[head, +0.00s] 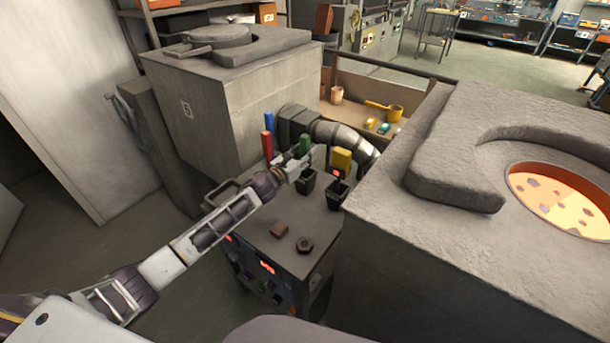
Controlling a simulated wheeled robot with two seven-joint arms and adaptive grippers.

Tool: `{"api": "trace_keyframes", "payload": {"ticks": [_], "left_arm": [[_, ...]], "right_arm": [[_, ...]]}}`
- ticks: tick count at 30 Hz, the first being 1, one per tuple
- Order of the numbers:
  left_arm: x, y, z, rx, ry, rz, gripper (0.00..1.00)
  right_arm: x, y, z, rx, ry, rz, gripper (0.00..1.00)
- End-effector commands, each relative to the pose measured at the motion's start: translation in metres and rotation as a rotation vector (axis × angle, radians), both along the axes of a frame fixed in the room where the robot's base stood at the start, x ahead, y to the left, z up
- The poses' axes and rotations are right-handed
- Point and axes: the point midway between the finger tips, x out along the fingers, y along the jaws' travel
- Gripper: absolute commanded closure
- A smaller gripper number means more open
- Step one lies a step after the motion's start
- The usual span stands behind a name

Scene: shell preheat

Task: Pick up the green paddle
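The green paddle (305,142) stands upright among other coloured paddles on the grey control cabinet (292,226). My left arm reaches in from the lower left, and my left gripper (308,163) is right at the green paddle, overlapping its lower part. The gripper's fingers are small here and partly merge with the paddle and the dark holder (307,184) below. I cannot tell whether they are closed on it or only beside it. My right gripper is not in view.
A red paddle (267,147) and a blue paddle (269,122) stand just left, a yellow paddle (341,160) just right. A furnace with a glowing opening (560,200) fills the right; a second furnace block (215,115) stands behind left. A hex nut (304,244) lies on the cabinet.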

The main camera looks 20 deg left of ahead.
Motion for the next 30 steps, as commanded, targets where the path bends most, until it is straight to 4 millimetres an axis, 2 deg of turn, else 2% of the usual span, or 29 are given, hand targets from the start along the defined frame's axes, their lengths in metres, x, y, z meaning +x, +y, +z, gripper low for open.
{"api": "trace_keyframes", "payload": {"ticks": [1, 7, 8, 20, 30], "left_arm": [[0.000, 0.000, 0.000, 0.000, 0.000, 0.000, 0.73], [0.000, 0.000, 0.000, 0.000, 0.000, 0.000, 0.99], [0.000, 0.000, 0.001, 0.000, -0.001, 0.000, 1.00], [0.000, 0.000, 0.005, 0.001, -0.001, 0.000, 1.00], [0.000, 0.000, 0.036, 0.002, -0.005, -0.001, 1.00]], "right_arm": [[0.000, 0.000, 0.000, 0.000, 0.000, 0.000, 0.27], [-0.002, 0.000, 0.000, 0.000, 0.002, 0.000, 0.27], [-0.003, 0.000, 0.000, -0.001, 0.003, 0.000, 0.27], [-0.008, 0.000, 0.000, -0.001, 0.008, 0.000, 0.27], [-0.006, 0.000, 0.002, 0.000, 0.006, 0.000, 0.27]]}}
